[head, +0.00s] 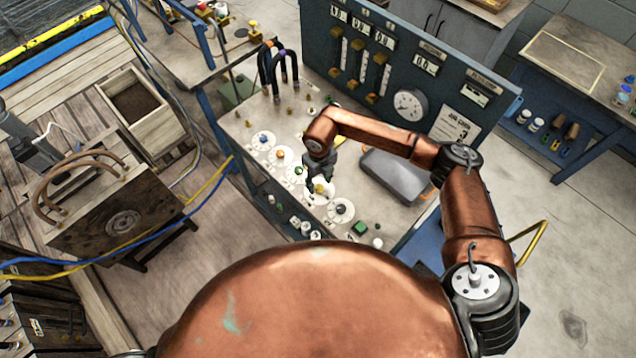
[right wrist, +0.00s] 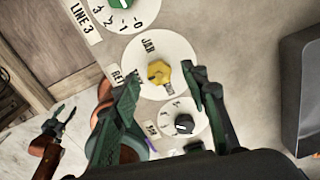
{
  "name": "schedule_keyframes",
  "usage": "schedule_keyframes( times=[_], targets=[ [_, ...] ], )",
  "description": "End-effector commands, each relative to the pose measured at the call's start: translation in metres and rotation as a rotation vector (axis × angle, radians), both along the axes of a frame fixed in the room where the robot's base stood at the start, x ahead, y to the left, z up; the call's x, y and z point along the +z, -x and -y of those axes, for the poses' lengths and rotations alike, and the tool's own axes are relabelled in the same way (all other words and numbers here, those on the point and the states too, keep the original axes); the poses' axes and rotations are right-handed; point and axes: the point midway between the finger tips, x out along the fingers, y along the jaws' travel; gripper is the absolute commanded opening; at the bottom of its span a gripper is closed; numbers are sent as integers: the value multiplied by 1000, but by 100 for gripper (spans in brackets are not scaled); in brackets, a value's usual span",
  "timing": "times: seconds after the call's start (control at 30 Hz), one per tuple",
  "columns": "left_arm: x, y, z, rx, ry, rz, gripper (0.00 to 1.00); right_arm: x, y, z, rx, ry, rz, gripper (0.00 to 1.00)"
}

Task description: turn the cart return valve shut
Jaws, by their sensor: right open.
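The bench panel has a row of dial valves. In the head view a yellow knob (head: 320,189) sits on a white dial near the row's near end. In the right wrist view this yellow knob (right wrist: 159,74) shows between the fingers of my right gripper (right wrist: 158,88), which is open, with a gap on both sides. The dial's label is partly hidden by a finger; "RE" shows. In the head view my right gripper (head: 318,172) is over the dial. What looks like my left gripper (right wrist: 57,116) shows small in the right wrist view; its jaws are unclear.
A green knob (right wrist: 122,3) marked LINE 3 and a black knob (right wrist: 184,124) flank the yellow one. A grey case (head: 396,176) lies right of the dials. A gauge panel (head: 436,50) stands behind.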

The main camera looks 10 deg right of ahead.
Motion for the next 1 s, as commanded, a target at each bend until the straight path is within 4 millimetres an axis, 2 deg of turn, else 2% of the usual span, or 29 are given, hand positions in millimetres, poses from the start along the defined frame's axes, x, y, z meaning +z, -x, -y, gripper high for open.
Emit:
schedule_keyframes(
  times=[0.2, 0.5, 1.0],
  targets=[
    [3, -17, 1, -5, 1, 22, 40, -20, 0, -1, 1, -1, 0, 41],
    [3, -20, 1, -5, 2, 25, 40, -23, -1, -2, 3, -1, 0, 41],
    [3, -13, 1, -3, 1, 16, 40, -23, -1, -2, 4, -1, 0, 7]
  ],
)
